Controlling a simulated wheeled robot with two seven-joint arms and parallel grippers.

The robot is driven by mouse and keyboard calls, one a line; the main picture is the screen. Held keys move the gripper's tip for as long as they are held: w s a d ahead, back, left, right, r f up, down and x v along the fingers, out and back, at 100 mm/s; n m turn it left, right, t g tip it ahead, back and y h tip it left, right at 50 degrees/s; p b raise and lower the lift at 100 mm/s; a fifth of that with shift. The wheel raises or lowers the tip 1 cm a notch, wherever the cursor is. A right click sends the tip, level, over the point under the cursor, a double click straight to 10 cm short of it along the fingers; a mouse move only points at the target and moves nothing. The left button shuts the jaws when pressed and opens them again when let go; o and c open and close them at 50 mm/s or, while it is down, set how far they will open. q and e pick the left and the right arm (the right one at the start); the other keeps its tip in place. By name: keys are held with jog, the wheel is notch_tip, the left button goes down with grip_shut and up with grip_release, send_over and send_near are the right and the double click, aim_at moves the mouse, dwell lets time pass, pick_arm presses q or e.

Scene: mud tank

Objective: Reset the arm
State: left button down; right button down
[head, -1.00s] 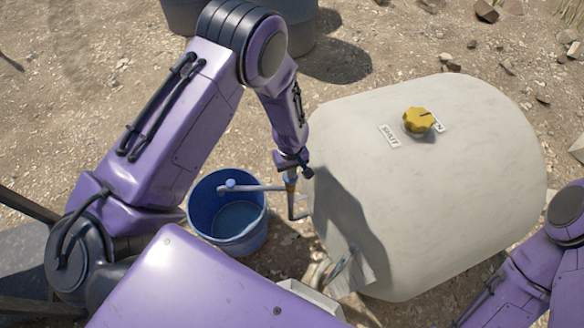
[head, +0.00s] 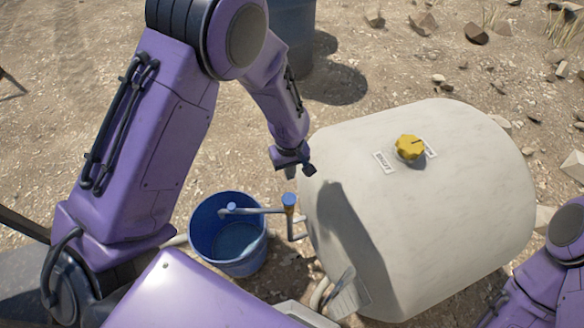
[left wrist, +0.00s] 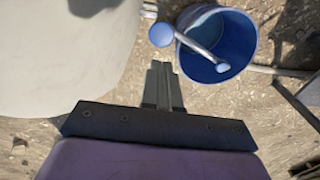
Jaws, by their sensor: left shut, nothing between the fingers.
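My left gripper (head: 292,163) is just left of the white tank, above and apart from the blue-topped tap. In the left wrist view its fingers (left wrist: 161,80) are together with nothing between them. The tap (head: 289,203) has a blue knob and a grey spout reaching left over the blue bucket. It also shows in the left wrist view, with its round blue knob (left wrist: 162,34) beyond the fingertips. My right arm (head: 545,265) shows at the lower right edge, but its gripper is out of view.
The white tank (head: 440,215) lies on its side, with a yellow knob (head: 409,148) and labels on top. The blue bucket (head: 228,243) stands under the spout and holds some liquid. A dark blue barrel (head: 294,35) stands behind. Stones lie on open dirt at the back.

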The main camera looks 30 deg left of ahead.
pick_arm(q)
jog(key=a+f+m+t+y, duration=0.2)
jog(key=a+f+m+t, duration=0.15)
jog(key=t, duration=0.25)
jog(key=s+a+f+g, duration=0.1)
jog(key=s+f, duration=0.2)
jog(key=s, duration=0.5)
jog(key=s+a+f+g+y, duration=0.1)
jog(key=s+f, duration=0.2)
jog(key=s, duration=0.5)
jog(key=s+a+f, duration=0.1)
jog(key=s+f, duration=0.2)
jog(key=s, duration=0.6)
jog(key=shift+a+f+g, duration=0.15)
jog(key=shift+a+g, duration=0.25)
jog(key=shift+n, duration=0.25)
